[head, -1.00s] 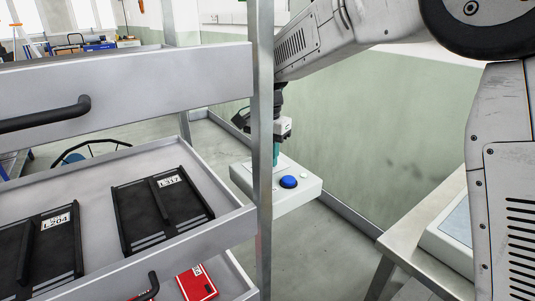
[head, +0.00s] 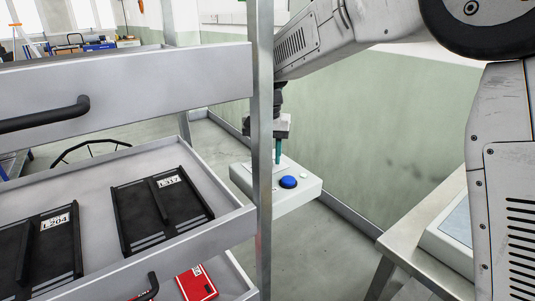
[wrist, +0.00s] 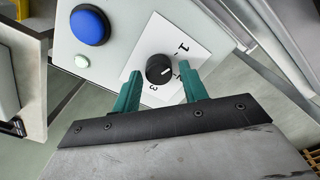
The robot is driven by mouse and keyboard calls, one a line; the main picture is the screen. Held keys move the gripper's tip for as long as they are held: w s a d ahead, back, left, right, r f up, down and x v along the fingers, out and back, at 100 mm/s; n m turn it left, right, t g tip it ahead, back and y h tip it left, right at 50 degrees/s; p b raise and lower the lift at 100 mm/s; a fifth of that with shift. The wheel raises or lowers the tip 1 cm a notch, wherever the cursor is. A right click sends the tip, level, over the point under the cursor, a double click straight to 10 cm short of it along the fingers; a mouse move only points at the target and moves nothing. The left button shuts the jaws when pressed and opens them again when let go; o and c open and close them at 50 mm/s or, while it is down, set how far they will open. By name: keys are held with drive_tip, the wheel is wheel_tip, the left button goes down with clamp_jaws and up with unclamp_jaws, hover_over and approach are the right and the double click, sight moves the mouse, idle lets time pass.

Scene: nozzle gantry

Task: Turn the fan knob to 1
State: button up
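The fan knob (wrist: 159,69) is a round black knob on a white label on the control box (head: 306,191). The label shows 1 at the upper right and 3 below; a digit between them is partly hidden by a finger. The knob's small light mark seems to point right, toward the half-hidden digit. My gripper (wrist: 159,71) is open, with one green finger on each side of the knob and gaps between. In the head view my gripper (head: 277,161) points down over the box, partly behind a metal post; the knob is hidden there.
A metal post (head: 264,150) and a grey drawer rack (head: 130,75) stand in front at the left. A metal table (head: 415,232) stands at the right.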

drive_tip(key=shift+o, duration=0.3)
wheel_tip(320, 180, up, 8)
drive_tip(key=shift+f, duration=0.1)
idle(0.3)
drive_tip(key=shift+s+d, duration=0.25)
drive_tip(key=shift+d, duration=0.1)
drive_tip(key=s+d+r+n+t, duration=0.1)
drive_tip(key=s+d+r, duration=0.1)
drive_tip(key=s+d, duration=2.05)
drive_tip(key=s+d+f+n, duration=0.1)
drive_tip(key=s+f, duration=0.5)
drive_tip(key=s, duration=0.6)
drive_tip(key=shift+d, duration=0.6)
